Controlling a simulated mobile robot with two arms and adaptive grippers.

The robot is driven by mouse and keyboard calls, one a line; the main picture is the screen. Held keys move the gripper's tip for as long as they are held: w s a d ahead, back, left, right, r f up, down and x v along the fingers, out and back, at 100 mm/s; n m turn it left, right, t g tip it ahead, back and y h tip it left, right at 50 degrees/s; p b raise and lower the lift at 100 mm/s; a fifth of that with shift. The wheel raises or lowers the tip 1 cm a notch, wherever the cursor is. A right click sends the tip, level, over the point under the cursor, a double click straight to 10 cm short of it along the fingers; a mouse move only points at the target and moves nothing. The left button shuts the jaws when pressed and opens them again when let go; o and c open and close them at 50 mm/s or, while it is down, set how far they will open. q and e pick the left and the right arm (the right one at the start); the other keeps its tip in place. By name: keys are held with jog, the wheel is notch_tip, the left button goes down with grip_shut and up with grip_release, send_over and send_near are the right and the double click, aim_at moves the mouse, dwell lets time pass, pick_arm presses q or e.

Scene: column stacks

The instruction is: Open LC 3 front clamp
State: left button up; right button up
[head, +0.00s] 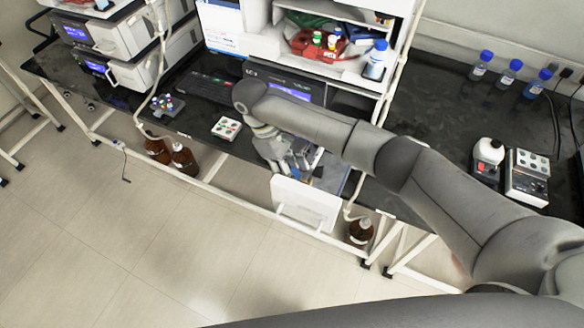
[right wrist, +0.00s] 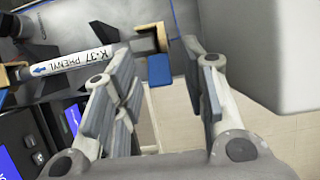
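The column (right wrist: 82,63), labelled "K-37 PHENYL", lies slightly tilted in the right wrist view, with a tan clamp piece (right wrist: 165,38) around its right end. A blue tab (right wrist: 160,70) hangs below that end. My right gripper (right wrist: 160,82) is open, with its fingers apart on either side of the blue tab's lower area; I cannot tell whether they touch it. In the head view the right gripper (head: 298,160) points down at the open front compartment below the middle instrument, and my arm hides much of it. My left gripper is not in view.
A white front panel (head: 305,203) sticks out below the right gripper. Brown bottles (head: 361,231) stand on the floor nearby. A small tray with red spots (head: 227,128) and a keyboard (head: 210,87) lie left on the black bench. Blue-capped bottles (head: 510,72) stand at the right.

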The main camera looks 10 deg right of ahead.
jog(key=shift+r, duration=0.15)
jog(key=v, duration=1.1)
jog(key=shift+r, duration=0.3)
jog(key=shift+w+a, duration=0.1)
jog(key=shift+a, duration=0.05)
